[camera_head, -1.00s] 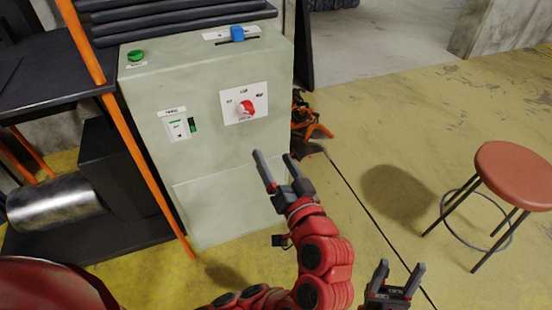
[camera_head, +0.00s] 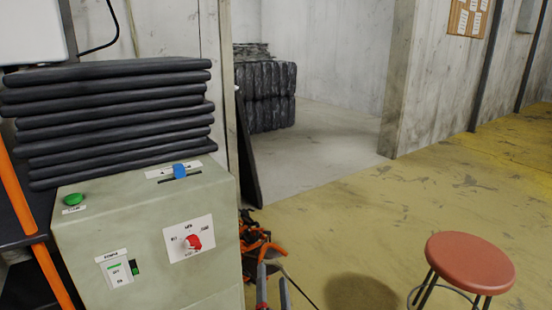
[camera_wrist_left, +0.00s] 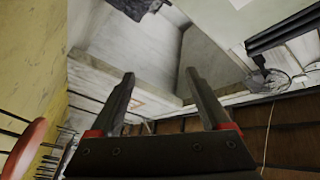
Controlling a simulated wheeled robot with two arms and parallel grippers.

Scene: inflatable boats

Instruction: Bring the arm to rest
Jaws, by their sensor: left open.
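My left gripper (camera_head: 273,280) shows at the bottom edge of the head view, in front of the cabinet's right side. Only its fingers are seen there; the rest of the arm is out of frame. In the left wrist view its two dark fingers (camera_wrist_left: 160,76) stand apart with nothing between them. My right gripper is in neither view.
A pale control cabinet (camera_head: 150,235) with a red knob (camera_head: 193,242), a green button (camera_head: 73,199) and a blue slider (camera_head: 180,170) stands at left. A red stool (camera_head: 470,263) stands at right. Yellow floor between is open.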

